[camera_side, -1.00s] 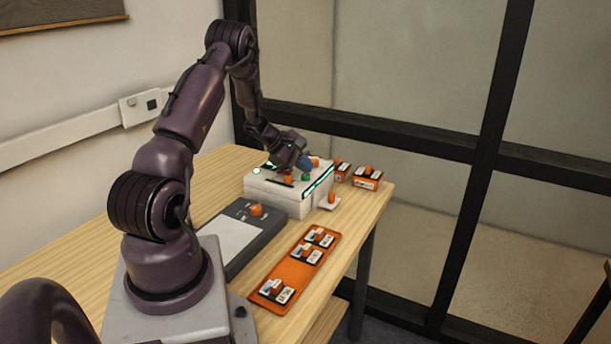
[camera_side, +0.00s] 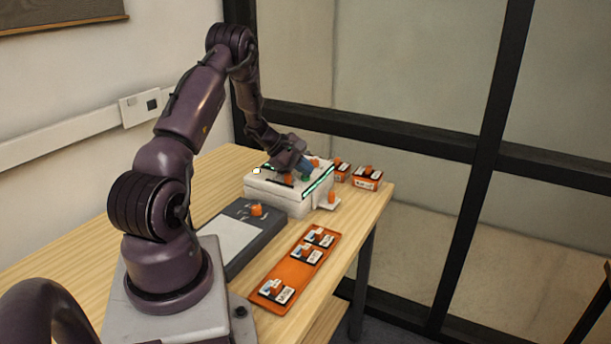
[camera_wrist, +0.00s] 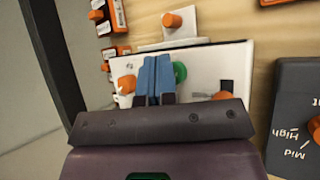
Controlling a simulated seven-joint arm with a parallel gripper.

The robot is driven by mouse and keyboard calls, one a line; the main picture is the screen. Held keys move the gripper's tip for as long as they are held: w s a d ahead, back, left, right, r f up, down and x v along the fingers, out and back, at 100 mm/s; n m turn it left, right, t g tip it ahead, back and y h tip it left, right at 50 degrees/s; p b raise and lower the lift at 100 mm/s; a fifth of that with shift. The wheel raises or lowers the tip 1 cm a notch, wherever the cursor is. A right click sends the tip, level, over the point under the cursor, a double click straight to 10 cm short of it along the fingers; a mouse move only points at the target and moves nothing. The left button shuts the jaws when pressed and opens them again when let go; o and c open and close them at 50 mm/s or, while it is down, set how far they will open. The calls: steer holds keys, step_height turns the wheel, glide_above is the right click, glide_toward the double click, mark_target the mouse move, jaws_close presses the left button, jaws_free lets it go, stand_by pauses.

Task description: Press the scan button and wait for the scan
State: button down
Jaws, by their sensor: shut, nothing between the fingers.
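The scanner (camera_side: 262,194) is a white box with a light strip along its top right edge and a small square lamp (camera_side: 256,171), lit white. A round green button (camera_wrist: 180,72) is on its top, beside my fingers in the wrist view; in the side view the button (camera_side: 306,179) shows just below the fingertips. My gripper (camera_wrist: 154,78) has blue fingers, shut and empty, pointing down at the scanner top. I cannot tell whether the fingertips touch the button.
A dark grey device (camera_side: 262,235) with a pale panel and orange knob stands in front of the scanner. An orange tray (camera_side: 291,279) holds several small labelled pieces. Orange boxes (camera_side: 367,183) stand behind to the right. A white ledge (camera_side: 327,205) with an orange knob juts from the scanner.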

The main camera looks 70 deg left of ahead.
mark_target(305, 177)
steer(key=shift+r, duration=0.85)
steer(key=shift+r, duration=2.5)
